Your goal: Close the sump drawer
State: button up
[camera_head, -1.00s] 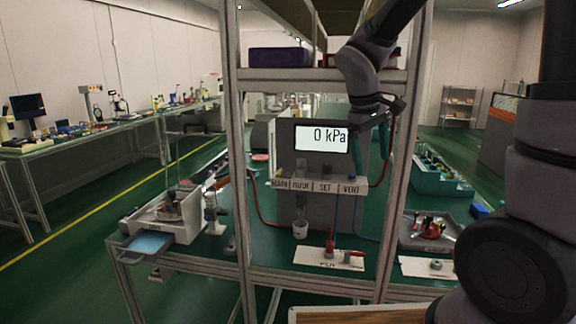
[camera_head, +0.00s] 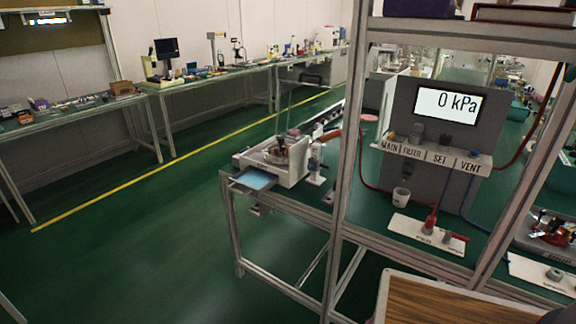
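The sump drawer (camera_head: 254,179) is a shallow tray with a light blue inside. It sticks out at the front left of a white boxy lapping unit (camera_head: 292,171) on the left end of the green-topped bench. The drawer is pulled out and hangs past the bench's left edge. A round plate with small parts sits on top of the unit. My gripper does not show clearly. A small dark piece at the upper right edge may belong to it, but I cannot tell. Nothing touches the drawer.
A frame post (camera_head: 346,190) stands right of the unit. The green floor (camera_head: 130,240) left of the bench is clear.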

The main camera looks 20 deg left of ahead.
aim_at(254, 181)
jog(key=u, duration=1.55)
jog(key=i+j+u, duration=0.2)
jog(key=i, duration=0.15)
jog(key=i+j+u, duration=0.2)
jog(key=i, duration=0.15)
